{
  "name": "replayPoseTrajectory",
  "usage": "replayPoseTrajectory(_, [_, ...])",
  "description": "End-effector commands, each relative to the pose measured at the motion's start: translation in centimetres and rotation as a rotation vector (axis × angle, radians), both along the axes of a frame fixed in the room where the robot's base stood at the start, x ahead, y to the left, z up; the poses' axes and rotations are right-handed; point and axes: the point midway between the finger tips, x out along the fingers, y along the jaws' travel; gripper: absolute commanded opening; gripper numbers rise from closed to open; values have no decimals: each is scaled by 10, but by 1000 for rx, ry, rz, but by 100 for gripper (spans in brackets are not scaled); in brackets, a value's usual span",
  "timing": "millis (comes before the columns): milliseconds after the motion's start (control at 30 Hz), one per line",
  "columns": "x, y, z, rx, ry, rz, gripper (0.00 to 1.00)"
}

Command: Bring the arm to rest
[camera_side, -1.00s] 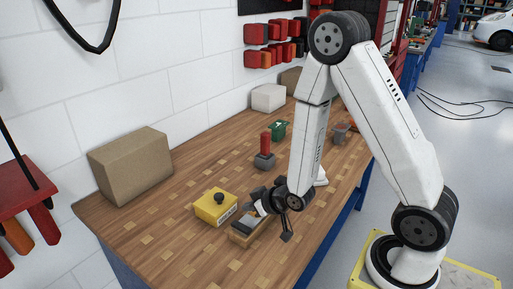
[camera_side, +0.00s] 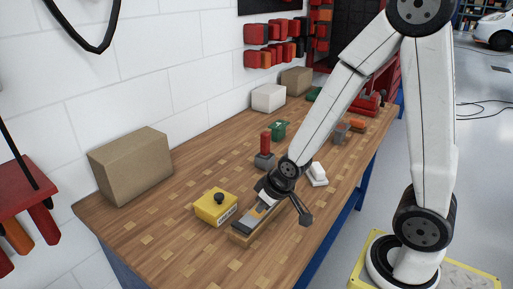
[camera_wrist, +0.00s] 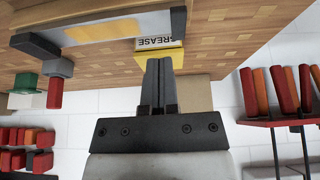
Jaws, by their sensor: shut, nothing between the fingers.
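My gripper (camera_wrist: 159,62) is shut and empty in the wrist view, its two dark fingers side by side. That view is upside down. In the side view my wrist is over the bench, and the finger ends are hard to make out among dark parts. The yellow box (camera_side: 213,209) with a black knob stands left of the wrist. It also shows beyond the fingertips in the wrist view, lettered GREASE (camera_wrist: 155,43).
The wooden bench (camera_side: 160,252) has bare room at its front left. A brown carton (camera_side: 130,168) stands against the wall. A red-handled tool (camera_side: 265,145), a green item (camera_side: 279,130), a white object (camera_side: 317,174) and a white box (camera_side: 268,97) stand farther back.

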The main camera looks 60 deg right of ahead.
Motion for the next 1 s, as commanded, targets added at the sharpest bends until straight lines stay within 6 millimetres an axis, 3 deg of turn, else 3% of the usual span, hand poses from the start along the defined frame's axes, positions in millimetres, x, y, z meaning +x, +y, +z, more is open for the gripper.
replayPoseTrajectory(400, [-43,12,29,13,207,5,0])
replayPoseTrajectory(1000, [-46,13,30,15,226,5,0])
